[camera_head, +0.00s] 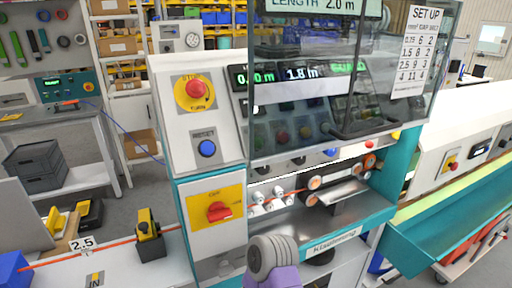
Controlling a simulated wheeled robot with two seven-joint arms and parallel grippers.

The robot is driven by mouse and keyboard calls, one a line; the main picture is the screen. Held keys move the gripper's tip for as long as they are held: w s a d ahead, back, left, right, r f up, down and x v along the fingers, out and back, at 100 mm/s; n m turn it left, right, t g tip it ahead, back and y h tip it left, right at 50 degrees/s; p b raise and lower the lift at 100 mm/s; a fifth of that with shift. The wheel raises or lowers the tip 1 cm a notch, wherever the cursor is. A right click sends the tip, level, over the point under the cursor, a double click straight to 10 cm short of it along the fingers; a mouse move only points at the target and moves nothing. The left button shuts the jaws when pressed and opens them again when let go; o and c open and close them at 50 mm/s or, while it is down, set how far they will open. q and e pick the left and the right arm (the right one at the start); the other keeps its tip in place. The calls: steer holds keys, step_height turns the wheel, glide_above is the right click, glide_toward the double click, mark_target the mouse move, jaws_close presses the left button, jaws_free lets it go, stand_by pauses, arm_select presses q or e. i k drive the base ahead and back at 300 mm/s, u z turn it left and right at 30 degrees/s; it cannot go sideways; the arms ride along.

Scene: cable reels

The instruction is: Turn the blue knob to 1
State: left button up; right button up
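Behind a clear, dark-framed cover, a control panel carries a row of small coloured knobs or buttons. A larger blue round control (207,148) sits on the white front panel to the left, under a label that seems to read RESET. I cannot tell which of these is the task's knob, and no "1" mark is legible. I see neither gripper for certain.
A red stop button (197,90) and a red rotary switch (218,211) on yellow plates share the left panel. The clear cover (345,85) hangs before the displays. A grey ribbed part on a purple base (272,257) rises at the bottom edge. An orange cable crosses the left table.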

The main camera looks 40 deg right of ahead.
mark_target(331, 153)
steer(key=u, duration=0.55)
steer(key=k, duration=0.55)
steer(key=z, duration=1.55)
